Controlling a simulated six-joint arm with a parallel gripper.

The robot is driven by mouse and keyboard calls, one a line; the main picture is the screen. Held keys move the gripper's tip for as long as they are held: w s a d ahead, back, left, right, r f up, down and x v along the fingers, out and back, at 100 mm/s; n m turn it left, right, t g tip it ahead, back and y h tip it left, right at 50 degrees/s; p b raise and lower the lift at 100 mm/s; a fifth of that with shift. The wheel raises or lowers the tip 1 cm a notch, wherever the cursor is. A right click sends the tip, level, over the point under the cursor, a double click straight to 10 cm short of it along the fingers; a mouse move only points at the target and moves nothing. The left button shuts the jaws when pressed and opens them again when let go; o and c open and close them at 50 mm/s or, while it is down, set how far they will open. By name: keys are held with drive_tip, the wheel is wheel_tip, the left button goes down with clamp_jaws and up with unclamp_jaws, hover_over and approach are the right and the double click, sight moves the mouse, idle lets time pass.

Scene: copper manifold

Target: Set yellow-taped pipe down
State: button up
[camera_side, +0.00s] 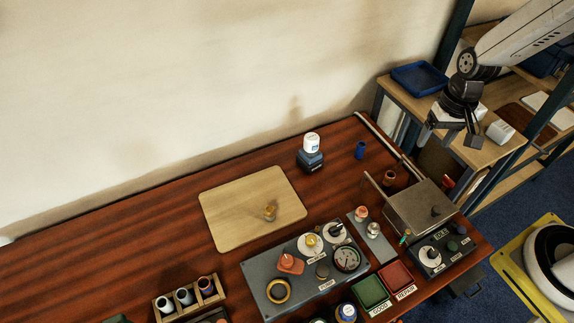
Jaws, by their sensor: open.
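My gripper (449,138) is at the upper right, open and empty, above and beyond the right part of the wooden table (130,255). A small brass-yellow piece (270,211) stands on the light wooden board (240,195); it is too small to tell whether it is the yellow-taped pipe. A wooden rack (163,305) at the lower left holds several short tube pieces with dark openings. My gripper is far from both the board and the rack.
A grey panel (262,277) with knobs and a gauge lies in front of the board. The board is mostly clear.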

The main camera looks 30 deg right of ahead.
drive_tip(key=s+a+r+n+t, duration=0.1)
drive_tip(key=n, duration=0.1)
drive_tip(key=s+a+r+n+t+h, duration=0.1)
drive_tip(key=s+a+r+n, duration=0.1)
drive_tip(key=shift+s+r, duration=0.2)
drive_tip(key=shift+s, duration=0.05)
idle(1.2)
